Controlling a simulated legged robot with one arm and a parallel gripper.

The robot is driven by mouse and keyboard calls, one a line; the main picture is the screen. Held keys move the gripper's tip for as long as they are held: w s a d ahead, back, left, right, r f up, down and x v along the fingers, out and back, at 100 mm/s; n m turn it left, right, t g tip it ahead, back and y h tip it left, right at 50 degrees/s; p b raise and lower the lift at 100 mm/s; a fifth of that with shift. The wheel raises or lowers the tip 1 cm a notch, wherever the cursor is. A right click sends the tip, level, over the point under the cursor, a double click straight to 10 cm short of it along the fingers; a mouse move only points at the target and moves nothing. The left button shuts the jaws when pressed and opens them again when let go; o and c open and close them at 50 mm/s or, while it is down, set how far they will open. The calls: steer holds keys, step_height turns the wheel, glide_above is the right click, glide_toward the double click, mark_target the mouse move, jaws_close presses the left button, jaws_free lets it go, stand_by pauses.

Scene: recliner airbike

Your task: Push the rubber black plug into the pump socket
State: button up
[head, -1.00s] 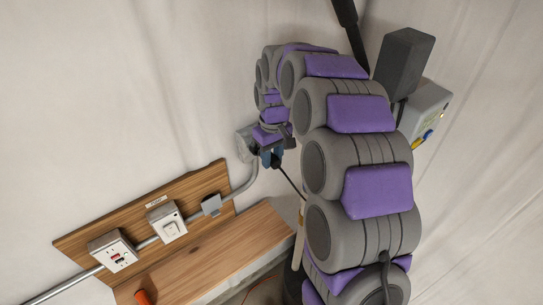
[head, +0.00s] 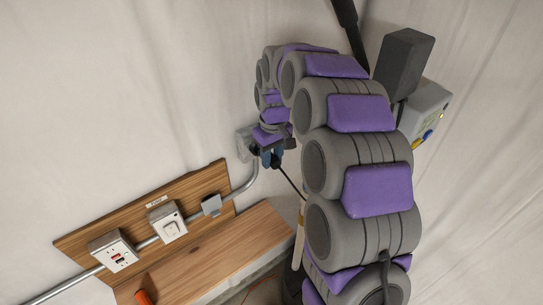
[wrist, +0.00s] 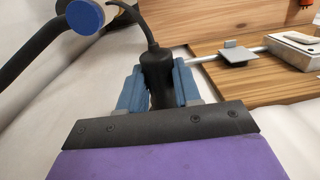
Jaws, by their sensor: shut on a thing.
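My gripper (wrist: 158,88) is shut on the black rubber plug (wrist: 156,66), with a blue finger pad on each side of it in the wrist view. The plug's black cord curves up from its end and off toward the upper left. In the head view my gripper (head: 268,157) is at a grey box (head: 244,143) on the wall where the conduit ends, which I take for the pump socket. The gripper hides the plug's front and most of the box's face. I cannot tell how far the plug is in.
A wooden board (head: 75,241) on the wall carries a red-marked outlet box (head: 113,251), a switch box (head: 167,222) and a small grey cover (head: 211,205). A wooden shelf (head: 215,250) lies below. A blue-capped cylinder (wrist: 86,15) is at the wrist view's upper left.

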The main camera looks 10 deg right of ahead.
steer(key=shift+w+a+p, duration=0.2)
steer(key=shift+w+a, duration=0.1)
steer(key=shift+w, duration=0.3)
steer(key=shift+w+a+p, duration=0.2)
steer(key=shift+w+a, duration=0.05)
steer(key=shift+w, duration=0.35)
steer(key=o, duration=1.1)
steer(key=shift+r, duration=0.1)
step_height(320, 180, up, 17)
steer(key=w, duration=0.1)
steer(key=shift+d, duration=0.3)
stand_by(0.5)
steer(key=s+f+m+b, duration=0.1)
steer(key=s+f+b, duration=0.3)
steer(key=s+f, duration=0.4)
steer(key=s+f+m+b, duration=0.2)
steer(key=s+f, duration=0.7)
steer(key=s, duration=1)
steer(key=s+f+m+g+b, duration=0.1)
steer(key=s+f+b, duration=0.6)
steer(key=s, duration=0.6)
step_height(320, 180, down, 2)
steer(key=shift+s+d+m+h, duration=0.2)
steer(key=shift+s+m+h, duration=0.1)
